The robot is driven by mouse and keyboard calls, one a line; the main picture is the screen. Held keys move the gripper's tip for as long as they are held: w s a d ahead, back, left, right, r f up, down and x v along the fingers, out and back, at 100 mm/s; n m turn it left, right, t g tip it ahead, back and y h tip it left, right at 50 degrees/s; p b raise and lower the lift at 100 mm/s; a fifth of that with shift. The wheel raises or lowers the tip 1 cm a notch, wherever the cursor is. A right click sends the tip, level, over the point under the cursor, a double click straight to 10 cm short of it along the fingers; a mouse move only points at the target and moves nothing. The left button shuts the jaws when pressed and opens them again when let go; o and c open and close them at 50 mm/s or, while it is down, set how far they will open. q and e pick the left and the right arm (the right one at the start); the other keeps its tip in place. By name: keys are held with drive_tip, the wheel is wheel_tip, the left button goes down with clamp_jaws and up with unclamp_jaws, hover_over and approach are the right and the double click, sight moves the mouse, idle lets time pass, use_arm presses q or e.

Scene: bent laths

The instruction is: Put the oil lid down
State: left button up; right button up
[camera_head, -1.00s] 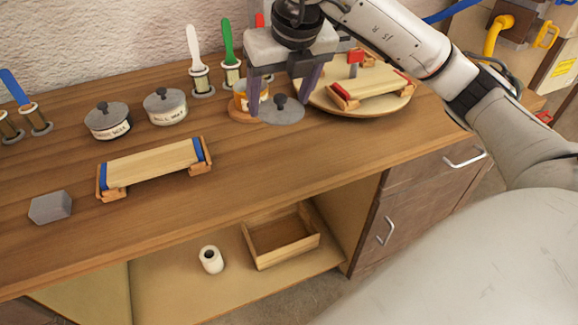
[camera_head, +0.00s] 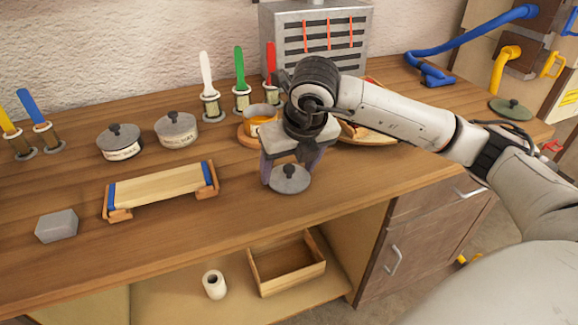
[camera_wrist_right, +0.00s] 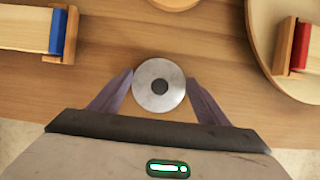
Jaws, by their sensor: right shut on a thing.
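The oil lid (camera_head: 289,181) is a round grey disc with a dark knob, near the front edge of the workbench. My right gripper (camera_head: 291,172) is shut on it, its two fingers at opposite sides of the rim. In the right wrist view the lid (camera_wrist_right: 159,85) sits between the fingertips. The lid is at or just above the bench top; I cannot tell whether it touches. An orange-labelled pot (camera_head: 262,118) stands behind the gripper, partly hidden by it. My left gripper is not in view.
A lath in a blue-ended holder (camera_head: 160,187) lies to the left, with a grey block (camera_head: 57,226) beyond. A round board with a red-ended holder is partly hidden by my arm. Bench (camera_head: 245,205) is bare left of the lid.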

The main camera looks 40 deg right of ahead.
drive_tip(key=shift+f+b, duration=0.25)
drive_tip(key=shift+b, duration=0.05)
drive_tip(key=o, duration=1)
drive_tip(key=shift+r, duration=0.1)
drive_tip(key=shift+o, duration=0.2)
drive_tip(key=shift+r, duration=0.1)
drive_tip(key=shift+r+p, duration=0.2)
drive_tip(key=shift+p, duration=0.25)
drive_tip(key=v, duration=1.1)
drive_tip(key=shift+s+r, duration=0.2)
drive_tip(key=shift+r, duration=0.2)
